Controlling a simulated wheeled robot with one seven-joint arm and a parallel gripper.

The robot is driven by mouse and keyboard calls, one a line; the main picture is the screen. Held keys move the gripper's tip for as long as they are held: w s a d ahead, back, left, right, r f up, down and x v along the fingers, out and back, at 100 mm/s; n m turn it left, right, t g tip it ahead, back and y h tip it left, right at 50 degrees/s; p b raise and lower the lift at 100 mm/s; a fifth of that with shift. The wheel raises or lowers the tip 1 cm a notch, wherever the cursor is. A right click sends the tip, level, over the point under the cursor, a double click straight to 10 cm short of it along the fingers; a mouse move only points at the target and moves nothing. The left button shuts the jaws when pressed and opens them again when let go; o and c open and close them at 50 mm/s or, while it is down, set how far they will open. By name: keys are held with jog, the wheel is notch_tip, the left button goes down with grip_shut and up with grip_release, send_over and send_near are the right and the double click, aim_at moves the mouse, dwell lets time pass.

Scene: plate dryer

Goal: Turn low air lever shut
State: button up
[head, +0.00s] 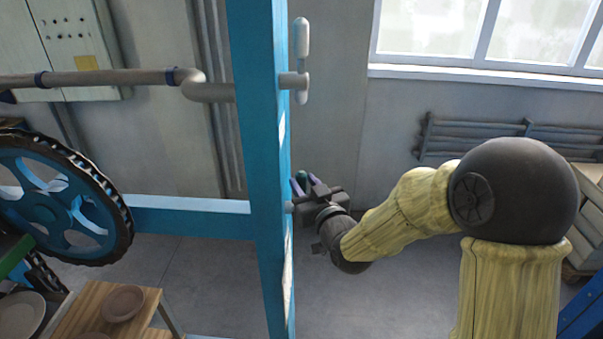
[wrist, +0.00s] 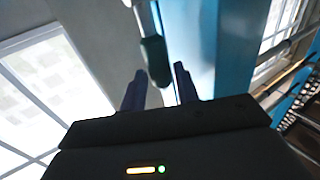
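The low air lever has a dark green handle (wrist: 153,60), which shows ahead of my gripper in the wrist view. In the head view only a small green bit (head: 303,177) of it shows at the fingers, beside the blue post (head: 258,120). My gripper (wrist: 160,78) is open. The handle's lower end shows between the two dark fingertips; I cannot tell how deep it sits between them or whether it touches. My gripper also shows in the head view (head: 304,184), close to the post's right side. The lever's pivot is mostly hidden.
An upper lever with a white handle (head: 302,40) stands upright on the same post. A grey pipe (head: 110,77) meets the post from the left. A blue wheel (head: 55,195) and a wooden rack with plates (head: 122,303) are at left. A window (head: 490,30) is at upper right.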

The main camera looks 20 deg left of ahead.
jog(key=shift+p+x, duration=0.35)
jog(key=shift+x, duration=0.95)
grip_shut()
